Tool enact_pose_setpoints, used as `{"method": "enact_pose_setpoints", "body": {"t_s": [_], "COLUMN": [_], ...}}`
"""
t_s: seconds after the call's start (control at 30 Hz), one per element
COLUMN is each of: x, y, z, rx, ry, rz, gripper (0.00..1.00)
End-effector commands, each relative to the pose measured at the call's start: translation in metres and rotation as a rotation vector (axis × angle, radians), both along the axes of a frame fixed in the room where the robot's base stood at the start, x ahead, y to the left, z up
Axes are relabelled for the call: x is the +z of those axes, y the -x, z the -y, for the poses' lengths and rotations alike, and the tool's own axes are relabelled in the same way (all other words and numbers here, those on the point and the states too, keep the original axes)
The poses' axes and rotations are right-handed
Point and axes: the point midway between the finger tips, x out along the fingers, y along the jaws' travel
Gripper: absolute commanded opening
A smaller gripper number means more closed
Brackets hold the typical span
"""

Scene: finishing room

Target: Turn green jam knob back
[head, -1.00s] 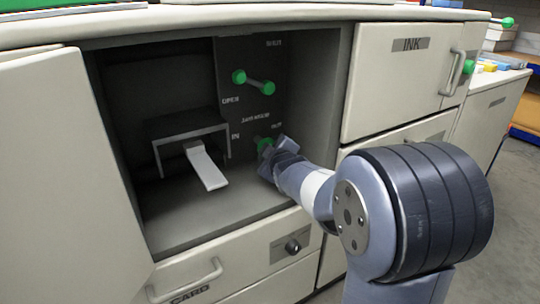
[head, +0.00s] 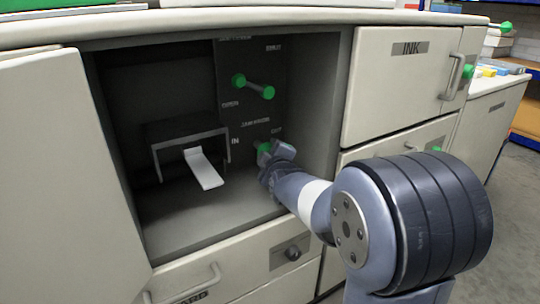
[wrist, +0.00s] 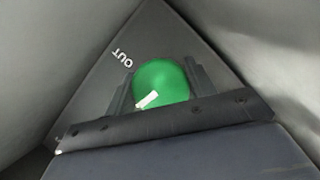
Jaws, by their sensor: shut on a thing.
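The green jam knob (head: 264,148) sits on the dark panel (head: 284,52) inside the open cabinet bay, below a lever with green ends. My gripper (head: 272,156) is at the knob and covers part of it. In the wrist view the round green knob (wrist: 162,82) lies between the two dark fingers, and my gripper (wrist: 160,90) is shut on it. A white mark shows on the knob's lower left, and the label OUT is on the panel to its upper left. The knob's stem is hidden.
The lever with green ends (head: 253,87) is just above the knob. A dark bracket with a white tongue (head: 204,169) stands to the left. The bay's right wall (head: 322,110) is close beside my arm. An open door (head: 60,170) fills the left.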

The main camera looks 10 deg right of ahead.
Motion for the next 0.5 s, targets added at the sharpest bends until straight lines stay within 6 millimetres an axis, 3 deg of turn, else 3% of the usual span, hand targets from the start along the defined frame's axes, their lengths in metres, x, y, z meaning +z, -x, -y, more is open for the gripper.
{"method": "enact_pose_setpoints", "body": {"t_s": [0.5], "x": [0.0001], "y": [-0.0004], "z": [-0.0013], "rx": [0.002], "ry": [0.108], "rz": [0.035], "gripper": [0.29]}}
